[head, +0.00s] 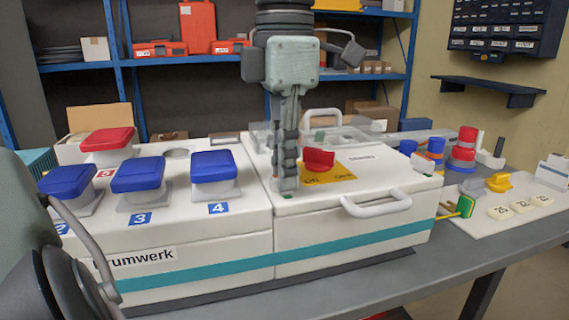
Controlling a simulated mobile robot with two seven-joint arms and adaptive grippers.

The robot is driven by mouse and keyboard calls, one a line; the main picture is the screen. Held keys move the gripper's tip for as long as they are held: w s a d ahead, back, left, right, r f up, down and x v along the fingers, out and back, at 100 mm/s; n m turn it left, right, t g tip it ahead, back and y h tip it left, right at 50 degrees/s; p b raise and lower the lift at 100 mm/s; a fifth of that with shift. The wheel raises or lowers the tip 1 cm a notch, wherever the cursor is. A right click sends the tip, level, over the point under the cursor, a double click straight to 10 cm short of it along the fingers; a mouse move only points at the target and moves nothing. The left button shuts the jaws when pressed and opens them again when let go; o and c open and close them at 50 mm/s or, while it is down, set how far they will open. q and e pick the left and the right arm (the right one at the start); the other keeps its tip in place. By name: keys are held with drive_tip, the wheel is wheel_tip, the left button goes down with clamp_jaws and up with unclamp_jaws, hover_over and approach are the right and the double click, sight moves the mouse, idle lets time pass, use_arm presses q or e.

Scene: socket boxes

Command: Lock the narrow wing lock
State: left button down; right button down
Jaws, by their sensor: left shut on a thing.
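My left gripper (287,184) comes down from above onto the right half of the white box (345,245). Its fingers are shut on a small part at the lid's front left, just left of a red rotary switch (319,160) on a yellow label. The fingers hide nearly all of that part, which fits the narrow wing lock by its place; its turn angle cannot be told. A small green spot shows at the fingertips. My right gripper is not in view.
Blue-capped sockets (138,175) and a red-capped one (107,140) stand on the left half. A white handle (377,204) juts from the front right. A green-ended piece (465,206) and loose plugs (463,150) lie on the right. The grey table (415,266) is bare in front.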

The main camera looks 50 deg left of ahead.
use_arm(q)
drive_tip(key=c, duration=1.6)
unclamp_jaws()
wheel_tip(320, 180, up, 12)
